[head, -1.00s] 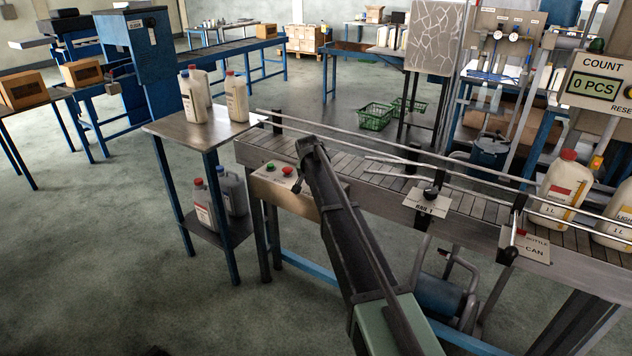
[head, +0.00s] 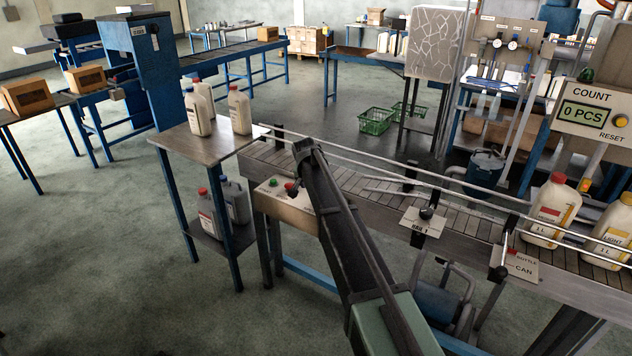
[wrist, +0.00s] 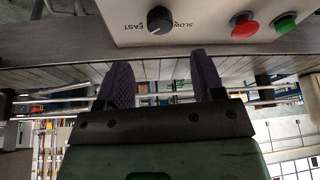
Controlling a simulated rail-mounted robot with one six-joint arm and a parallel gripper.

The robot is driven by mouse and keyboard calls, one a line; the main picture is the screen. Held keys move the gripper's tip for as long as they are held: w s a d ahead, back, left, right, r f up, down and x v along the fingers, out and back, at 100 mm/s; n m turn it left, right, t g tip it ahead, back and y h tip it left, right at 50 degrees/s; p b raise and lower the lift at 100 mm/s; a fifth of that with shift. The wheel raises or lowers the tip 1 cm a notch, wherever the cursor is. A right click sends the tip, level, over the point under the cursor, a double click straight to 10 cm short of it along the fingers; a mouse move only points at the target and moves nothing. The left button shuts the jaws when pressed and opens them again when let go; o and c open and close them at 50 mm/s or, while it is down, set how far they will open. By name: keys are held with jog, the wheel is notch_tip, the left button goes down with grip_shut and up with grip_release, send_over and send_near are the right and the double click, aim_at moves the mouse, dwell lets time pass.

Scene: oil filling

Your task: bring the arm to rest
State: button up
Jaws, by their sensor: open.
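My gripper (wrist: 160,88) shows in the wrist view with its two purple fingers spread apart and nothing between them. In that view a control panel (wrist: 190,20) lies just beyond the fingers, with a black slow-fast knob (wrist: 160,20), a red button (wrist: 245,25) and a green button (wrist: 285,23). In the head view my arm reaches up from the bottom toward the panel (head: 290,203) at the front of the conveyor (head: 350,185). The arm hides part of the panel and conveyor, and the fingers cannot be made out there.
Two bottles, one with a red cap (head: 550,215) and one with a yellow cap (head: 612,232), stand on the conveyor at right. A steel side table (head: 205,146) holds several bottles, with more on its lower shelf. Guide rails (head: 400,172) run along the conveyor. Open floor lies at left.

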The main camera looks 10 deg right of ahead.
jog(key=shift+v, duration=1.05)
jog(key=s+d+f+n+g+y, duration=0.1)
jog(key=s+n, duration=0.5)
jog(key=s, duration=3.6)
jog(key=d+g+y, duration=0.1)
jog(key=g, duration=0.1)
jog(key=shift+g, duration=0.4)
jog(key=shift+d+f, duration=0.1)
